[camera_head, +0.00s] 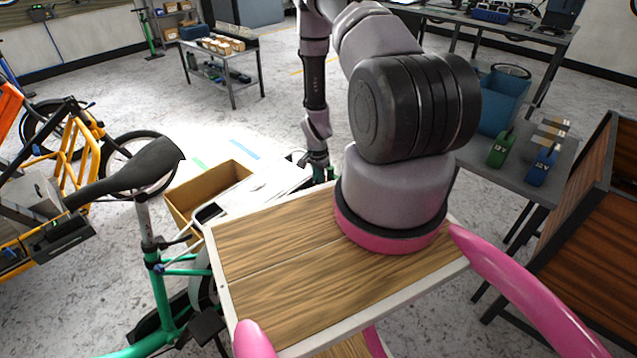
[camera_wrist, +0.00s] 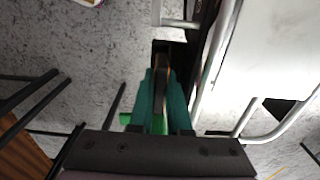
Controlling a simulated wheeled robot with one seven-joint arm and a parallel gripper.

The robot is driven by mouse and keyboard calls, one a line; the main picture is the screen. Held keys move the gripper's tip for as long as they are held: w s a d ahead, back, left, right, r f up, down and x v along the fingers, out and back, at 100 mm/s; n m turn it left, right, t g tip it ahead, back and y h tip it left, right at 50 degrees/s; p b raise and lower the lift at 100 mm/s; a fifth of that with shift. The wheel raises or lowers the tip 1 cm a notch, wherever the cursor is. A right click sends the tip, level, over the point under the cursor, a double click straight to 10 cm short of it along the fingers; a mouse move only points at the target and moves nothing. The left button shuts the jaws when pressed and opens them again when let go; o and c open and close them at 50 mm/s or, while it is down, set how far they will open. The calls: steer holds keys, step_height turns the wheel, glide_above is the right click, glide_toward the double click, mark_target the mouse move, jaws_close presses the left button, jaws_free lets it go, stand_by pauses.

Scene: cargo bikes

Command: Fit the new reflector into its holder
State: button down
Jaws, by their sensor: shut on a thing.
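My gripper (camera_wrist: 160,88) has teal fingers shut on a thin dark piece with an orange edge (camera_wrist: 160,74), seemingly the reflector, seen nearly edge-on. A dark block (camera_wrist: 170,47) lies just past the fingertips, beside a white tubular frame (camera_wrist: 178,22); I cannot tell whether it is the holder or whether the piece touches it. In the head view my gripper (camera_head: 321,171) is small, low at the right end of a white panel (camera_head: 268,184) behind the wooden cargo deck. The reflector and its holder cannot be made out there.
A green bike (camera_head: 166,300) with a black saddle (camera_head: 125,168) stands at front left, with a cardboard box (camera_head: 183,215) behind it. The wooden deck (camera_head: 290,270) fills the front middle. A grey bench (camera_head: 520,180) with green and blue tools stands right. Open floor lies behind.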

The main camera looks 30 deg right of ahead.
steer(key=shift+f, duration=0.8)
steer(key=c, duration=0.8)
jaws_free()
steer(key=shift+r, duration=0.1)
